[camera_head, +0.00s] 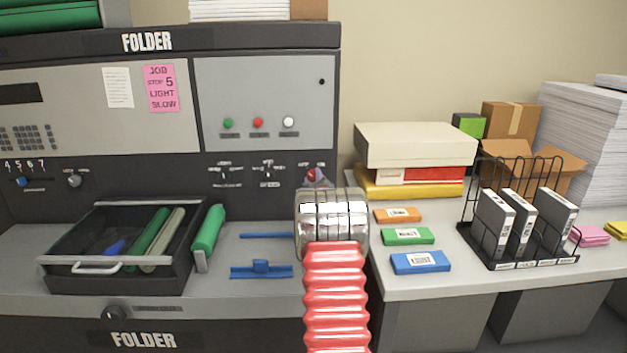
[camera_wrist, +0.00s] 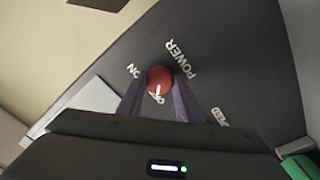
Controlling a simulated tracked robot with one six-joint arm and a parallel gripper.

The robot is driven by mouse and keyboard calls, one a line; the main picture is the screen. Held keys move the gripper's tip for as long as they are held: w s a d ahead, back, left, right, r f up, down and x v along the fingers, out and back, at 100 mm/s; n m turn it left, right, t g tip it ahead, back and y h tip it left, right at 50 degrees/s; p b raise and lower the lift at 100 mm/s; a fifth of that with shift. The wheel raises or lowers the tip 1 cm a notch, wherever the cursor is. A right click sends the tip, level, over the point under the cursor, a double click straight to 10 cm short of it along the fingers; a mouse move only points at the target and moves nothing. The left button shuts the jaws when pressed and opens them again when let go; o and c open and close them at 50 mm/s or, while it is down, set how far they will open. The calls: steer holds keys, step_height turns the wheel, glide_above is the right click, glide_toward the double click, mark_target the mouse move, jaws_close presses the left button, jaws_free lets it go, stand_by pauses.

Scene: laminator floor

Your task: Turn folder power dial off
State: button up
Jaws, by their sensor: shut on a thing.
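The folder's red power dial (camera_wrist: 160,77) is in the upper middle of the wrist view, on a dark panel printed POWER. ON stands to its upper left, and partly covered lettering that looks like OFF sits just below it. A short white mark shows on the dial's lower side, towards that lettering. My gripper (camera_wrist: 157,87) is shut on the dial, one dark finger on each side. In the head view the dial (camera_head: 311,174) shows as a small red spot just above my silver wrist, which hides much of the fingers.
The folder's panel (camera_head: 265,102) has green, red and white buttons above the dial. An open drawer tray (camera_head: 65,272) with rollers and blue parts (camera_head: 262,269) lie left of my arm. A table to the right holds coloured boxes (camera_head: 420,262) and a wire rack (camera_head: 505,262).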

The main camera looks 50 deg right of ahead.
steer(key=shift+w+a+f+n, duration=0.2)
steer(key=shift+a+n, duration=0.05)
steer(key=shift+n, duration=0.05)
steer(key=o, duration=1)
steer(key=shift+s+d+r, duration=0.1)
steer(key=shift+o, duration=0.2)
steer(key=shift+s, duration=0.15)
steer(key=v, duration=1.3)
steer(key=shift+a, duration=0.25)
steer(key=shift+s, duration=0.1)
